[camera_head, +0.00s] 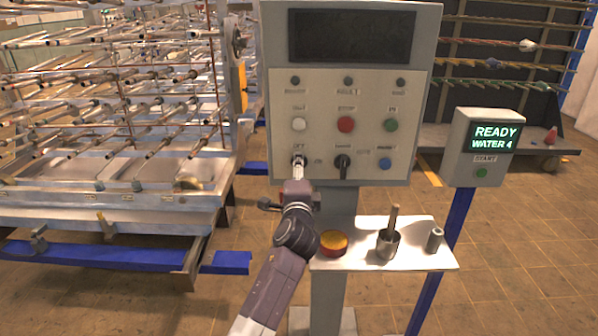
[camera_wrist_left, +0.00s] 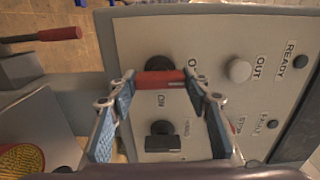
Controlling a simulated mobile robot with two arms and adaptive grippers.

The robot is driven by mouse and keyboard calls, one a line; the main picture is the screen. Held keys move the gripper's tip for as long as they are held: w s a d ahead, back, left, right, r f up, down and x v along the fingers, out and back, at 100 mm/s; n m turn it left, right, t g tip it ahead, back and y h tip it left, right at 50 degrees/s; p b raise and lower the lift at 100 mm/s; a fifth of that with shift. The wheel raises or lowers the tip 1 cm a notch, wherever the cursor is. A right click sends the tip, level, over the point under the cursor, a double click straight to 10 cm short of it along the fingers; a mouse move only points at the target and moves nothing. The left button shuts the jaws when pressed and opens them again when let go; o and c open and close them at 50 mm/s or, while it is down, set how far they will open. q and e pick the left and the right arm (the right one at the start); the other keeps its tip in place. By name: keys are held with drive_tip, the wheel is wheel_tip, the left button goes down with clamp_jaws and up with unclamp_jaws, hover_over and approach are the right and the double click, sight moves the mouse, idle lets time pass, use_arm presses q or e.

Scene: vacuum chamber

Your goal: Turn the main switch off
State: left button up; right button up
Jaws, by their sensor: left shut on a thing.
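The main switch has a red handle (camera_wrist_left: 160,80) on a round black base, in the left wrist view. The handle lies across that picture, its right end toward a partly covered label starting with O; an ON label is below it. In the head view the switch (camera_head: 299,158) is at the lower left of the grey control panel (camera_head: 347,90), largely covered by my gripper. My left gripper (camera_head: 298,168) is shut on the handle, with a blue-padded finger on each side in the left wrist view (camera_wrist_left: 160,78). My right gripper is not in view.
A second black rotary switch (camera_head: 342,163) sits close to the right. A blue button (camera_head: 385,163) is further right. A shelf (camera_head: 375,262) below holds a yellow-topped round container (camera_head: 333,243), a metal cup (camera_head: 388,244) and a small grey cylinder (camera_head: 435,240). A screen (camera_head: 495,137) reads READY WATER 4.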

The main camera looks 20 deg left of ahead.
use_arm(q)
drive_tip(key=o, duration=1.2)
drive_tip(key=shift+c, duration=0.2)
drive_tip(key=v, duration=1.2)
